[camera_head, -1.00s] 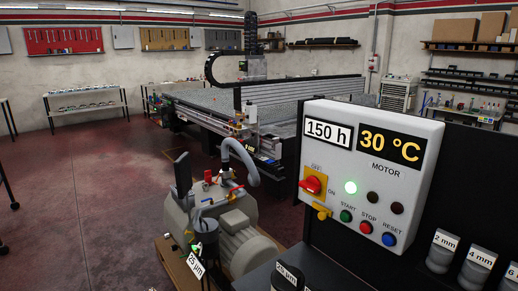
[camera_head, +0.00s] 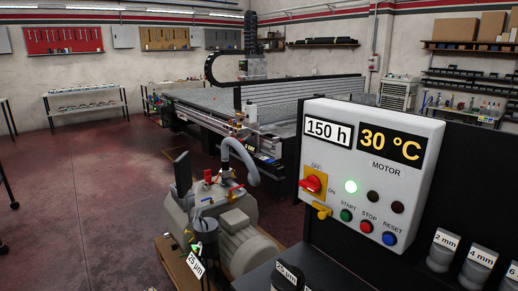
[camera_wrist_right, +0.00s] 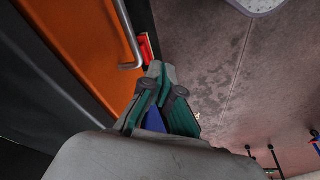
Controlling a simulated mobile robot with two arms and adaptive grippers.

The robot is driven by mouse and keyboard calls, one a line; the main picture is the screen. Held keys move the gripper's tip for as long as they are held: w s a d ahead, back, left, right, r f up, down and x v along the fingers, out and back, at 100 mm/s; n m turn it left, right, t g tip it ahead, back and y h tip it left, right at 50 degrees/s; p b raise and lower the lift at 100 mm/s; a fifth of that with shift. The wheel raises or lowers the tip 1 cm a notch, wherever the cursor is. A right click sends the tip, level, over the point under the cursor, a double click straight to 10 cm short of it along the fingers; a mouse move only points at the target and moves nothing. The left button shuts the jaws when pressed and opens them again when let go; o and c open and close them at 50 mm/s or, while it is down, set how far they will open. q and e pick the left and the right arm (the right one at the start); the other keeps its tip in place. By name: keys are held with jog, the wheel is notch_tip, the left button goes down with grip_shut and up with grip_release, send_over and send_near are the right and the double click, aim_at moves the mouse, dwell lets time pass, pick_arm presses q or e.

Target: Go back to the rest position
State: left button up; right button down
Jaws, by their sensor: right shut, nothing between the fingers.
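My right gripper (camera_wrist_right: 165,90) shows in the right wrist view, with grey and dark green fingers. It is shut and nothing is between the fingers. It is in front of an orange panel (camera_wrist_right: 85,40) with a grey metal handle (camera_wrist_right: 130,40), and a red part (camera_wrist_right: 146,48) shows just beyond the fingertips. I cannot tell whether they touch. Neither gripper shows in the head view, and my left gripper is in no view.
In the head view, a control box (camera_head: 372,170) with a lit green lamp stands at right. A pump (camera_head: 225,225) sits left of it, before the large grid table (camera_head: 270,100). Labelled cylinders (camera_head: 475,265) stand at lower right. The red floor (camera_head: 80,210) at left is mostly clear.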

jog(key=s+f+g, duration=0.1)
jog(key=s+f, duration=0.2)
jog(key=f, duration=0.6)
jog(key=s+f, duration=0.2)
jog(key=f, duration=0.7)
jog(key=s+d+f+g, duration=0.1)
jog(key=s+d+f, duration=0.2)
jog(key=s+f, duration=0.9)
jog(key=s, duration=0.2)
jog(key=shift+s+d+b, duration=0.15)
jog(key=shift+s+b, duration=0.2)
jog(key=shift+b, duration=0.05)
